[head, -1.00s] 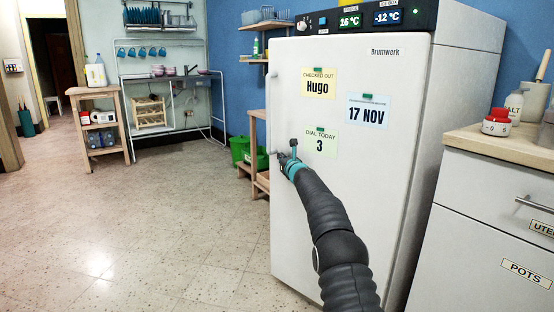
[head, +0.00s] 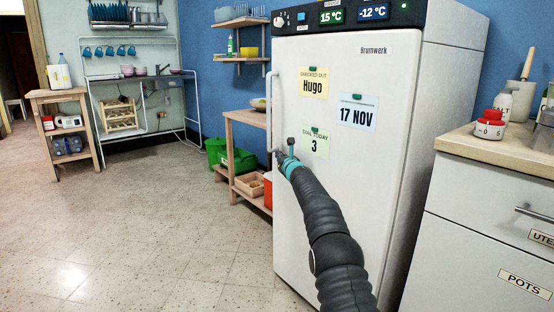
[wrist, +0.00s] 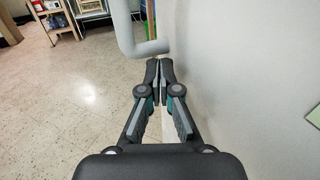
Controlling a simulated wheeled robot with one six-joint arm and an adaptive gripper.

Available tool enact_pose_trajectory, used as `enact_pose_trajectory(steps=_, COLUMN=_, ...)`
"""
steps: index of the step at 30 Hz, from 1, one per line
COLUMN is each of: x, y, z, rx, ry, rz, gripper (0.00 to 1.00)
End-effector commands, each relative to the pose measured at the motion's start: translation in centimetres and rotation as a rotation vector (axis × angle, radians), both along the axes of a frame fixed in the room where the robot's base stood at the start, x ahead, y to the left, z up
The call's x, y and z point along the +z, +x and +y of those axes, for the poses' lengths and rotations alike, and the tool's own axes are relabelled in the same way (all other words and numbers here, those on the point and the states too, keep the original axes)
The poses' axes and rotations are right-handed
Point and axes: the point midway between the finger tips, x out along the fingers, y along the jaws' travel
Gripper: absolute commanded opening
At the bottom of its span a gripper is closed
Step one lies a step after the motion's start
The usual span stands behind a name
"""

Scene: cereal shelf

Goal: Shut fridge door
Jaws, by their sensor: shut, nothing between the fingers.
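The white fridge door (head: 345,190) fills the middle of the head view, with its vertical handle (head: 269,110) on the left edge. The door looks about flush under the control panel (head: 340,15); I cannot tell whether a small gap is left. My gripper (head: 277,157) is at the handle's lower end, close to the door's left edge. In the wrist view my gripper (wrist: 160,66) has its fingertips together, empty, just below the bent lower end of the handle (wrist: 148,47). The door face (wrist: 240,80) is close on the right. The fingers are not around the handle.
A counter with drawers (head: 490,230) stands close at the right, holding a red-topped timer (head: 491,123). A wooden table (head: 250,118) and green bins (head: 232,155) are behind the fridge's left side. The floor (head: 150,235) at the left is open.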

Motion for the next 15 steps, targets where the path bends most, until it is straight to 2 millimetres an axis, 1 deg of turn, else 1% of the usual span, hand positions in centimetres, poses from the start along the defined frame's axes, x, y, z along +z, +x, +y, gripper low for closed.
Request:
enact_pose_trajectory(steps=8, x=-0.6, y=-0.9, z=1.3, rx=-0.005, ry=-0.001, rz=-0.002, gripper=0.0)
enact_pose_trajectory(steps=11, x=-0.7, y=-1.5, z=2.1, rx=-0.009, ry=0.0, rz=-0.002, gripper=0.0)
enact_pose_trajectory(steps=15, x=-0.6, y=-2.7, z=3.7, rx=-0.011, ry=0.0, rz=-0.002, gripper=0.0)
